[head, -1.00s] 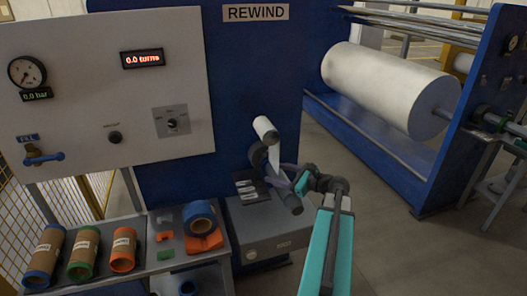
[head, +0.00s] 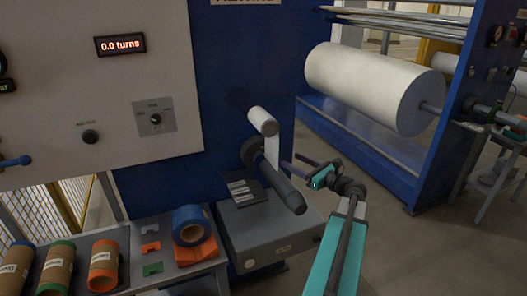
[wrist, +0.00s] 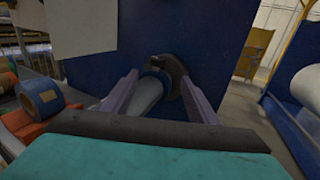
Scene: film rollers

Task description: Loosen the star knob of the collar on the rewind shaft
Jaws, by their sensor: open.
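The rewind shaft (head: 284,190) is a dark grey bar sticking out of the blue machine wall, with a dark round collar (head: 252,152) near its inner end. In the wrist view the collar (wrist: 176,75) is a dark disc beyond my fingertips, and the grey shaft (wrist: 148,97) shows between the fingers. My gripper (head: 293,163) is open and empty, just right of the shaft in the head view. Its two purple fingers also show in the wrist view (wrist: 160,77), pointing at the collar.
A white roller (head: 262,121) with a film strip hangs above the shaft. A grey box (head: 270,232) stands below it. A bench at left holds a blue roll (head: 188,222) and several cores. A large white roll (head: 370,85) sits at right; open floor lies between.

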